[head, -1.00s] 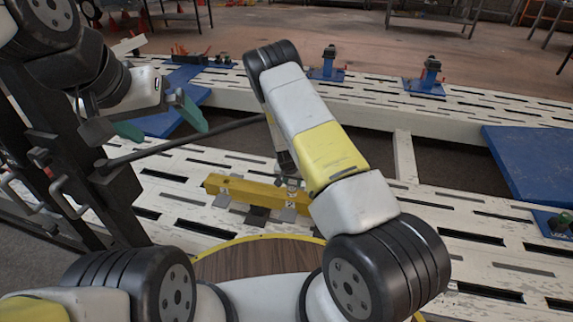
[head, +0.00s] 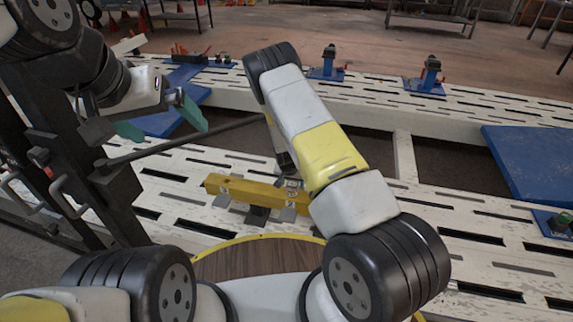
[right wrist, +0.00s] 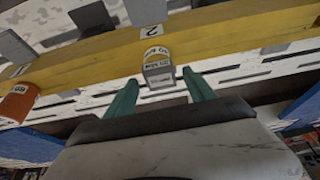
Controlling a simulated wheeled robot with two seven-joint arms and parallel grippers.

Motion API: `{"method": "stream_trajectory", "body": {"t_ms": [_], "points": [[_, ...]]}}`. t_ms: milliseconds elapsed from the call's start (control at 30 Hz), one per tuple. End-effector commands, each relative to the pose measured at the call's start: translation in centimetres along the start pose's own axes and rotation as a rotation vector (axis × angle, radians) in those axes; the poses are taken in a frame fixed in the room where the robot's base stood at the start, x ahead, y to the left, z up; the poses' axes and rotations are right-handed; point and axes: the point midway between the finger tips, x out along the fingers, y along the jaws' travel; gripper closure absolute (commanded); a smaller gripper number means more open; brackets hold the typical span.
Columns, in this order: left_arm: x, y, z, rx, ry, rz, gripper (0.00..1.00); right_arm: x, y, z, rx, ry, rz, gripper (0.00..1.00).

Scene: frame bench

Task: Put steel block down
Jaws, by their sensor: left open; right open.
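The steel block (right wrist: 158,75) is a small grey block with printed lettering and a pale, loop-like top part. In the right wrist view it is at the yellow bar (right wrist: 95,55), near a plate marked 2. My right gripper (right wrist: 160,82) is open, its green fingertips apart on either side of the block; I cannot tell whether they touch it. In the head view the yellow bar (head: 240,190) lies by the white slotted bench, and my right arm largely hides the gripper. My left gripper (head: 160,121) is open and empty at the left, away from the bar.
An orange-brown cylinder (right wrist: 17,102) stands by the bar in the right wrist view. The white slotted bench (head: 470,225) carries blue clamps (head: 428,78) and a blue plate (head: 530,155). A round wooden top (head: 255,262) with a yellow rim is in front.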

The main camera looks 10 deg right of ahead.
Motion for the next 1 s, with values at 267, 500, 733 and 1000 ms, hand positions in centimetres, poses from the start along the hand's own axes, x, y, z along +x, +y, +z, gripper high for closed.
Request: {"method": "stream_trajectory", "body": {"t_ms": [267, 500, 733, 1000], "points": [[0.0, 0.0, 0.0, 0.000, 0.000, 0.000, 0.00, -5.7, -0.1, -0.1, 0.000, 0.002, -0.003, 0.37], [0.0, 0.0, 0.0, 0.000, 0.000, 0.000, 0.00, -10.0, -0.1, -0.1, 0.000, 0.002, -0.002, 0.37], [0.0, 0.0, 0.0, 0.000, 0.000, 0.000, 0.00, -12.3, -0.1, -0.3, 0.005, -0.004, -0.010, 0.37], [0.0, 0.0, 0.0, 0.000, 0.000, 0.000, 0.00, -22.4, -0.2, -2.5, 0.029, -0.057, -0.127, 0.37]]}}
